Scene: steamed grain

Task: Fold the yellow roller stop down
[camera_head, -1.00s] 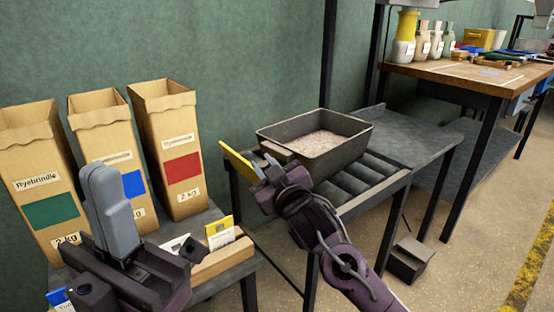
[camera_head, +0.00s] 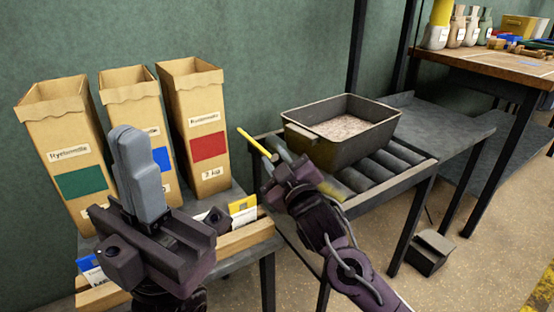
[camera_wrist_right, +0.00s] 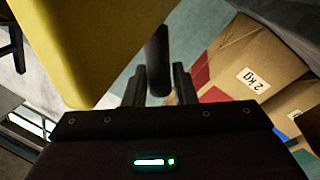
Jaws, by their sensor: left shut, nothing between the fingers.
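The yellow roller stop (camera_head: 256,144) is at the near end of the roller table. In the head view it shows as a thin slanted strip, and my right gripper hides part of it. A yellow patch shows on the gripper's other side. In the right wrist view a broad yellow plate (camera_wrist_right: 85,40) fills the upper left. My right gripper (camera_head: 277,160) is beside the stop with its fingers apart; contact is unclear. In the wrist view a dark round bar shows between its fingers (camera_wrist_right: 158,88). My left gripper (camera_head: 138,165) is shut and empty, upright before the paper bags.
A grey pan (camera_head: 365,145) of grain stands on the rollers (camera_head: 385,170), close to my right gripper. Tall paper bags (camera_head: 205,125) stand on the left table, with a wooden card holder (camera_head: 245,237) before them. A grey side surface (camera_head: 440,125) is clear.

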